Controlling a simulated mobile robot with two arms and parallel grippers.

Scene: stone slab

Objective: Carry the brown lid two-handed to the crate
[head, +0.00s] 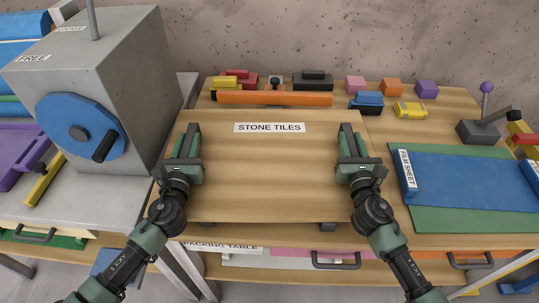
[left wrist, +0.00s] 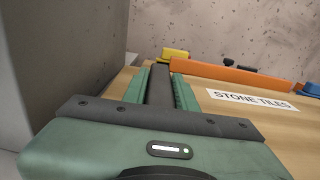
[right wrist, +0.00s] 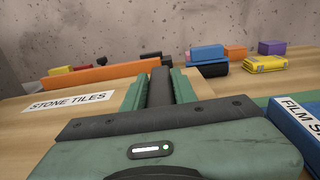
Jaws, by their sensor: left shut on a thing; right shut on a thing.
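The brown lid (head: 270,175) is a broad, flat wood-coloured panel with a white STONE TILES label, level over the packing table. It also shows in the left wrist view (left wrist: 215,125) and the right wrist view (right wrist: 30,130). My left gripper (head: 188,142) is shut on a dark bar at the lid's left side. My right gripper (head: 352,142) is shut on a matching bar at its right side. The lid hides what lies beneath it, so I cannot tell whether it touches anything. I cannot make out a crate.
A grey machine with a blue dial (head: 82,130) stands close on the left. Behind the lid are an orange bar (head: 275,99) and several small coloured blocks. A blue film sheet (head: 465,180) on a green mat (head: 450,221) lies right. A lever box (head: 485,132) stands at the far right.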

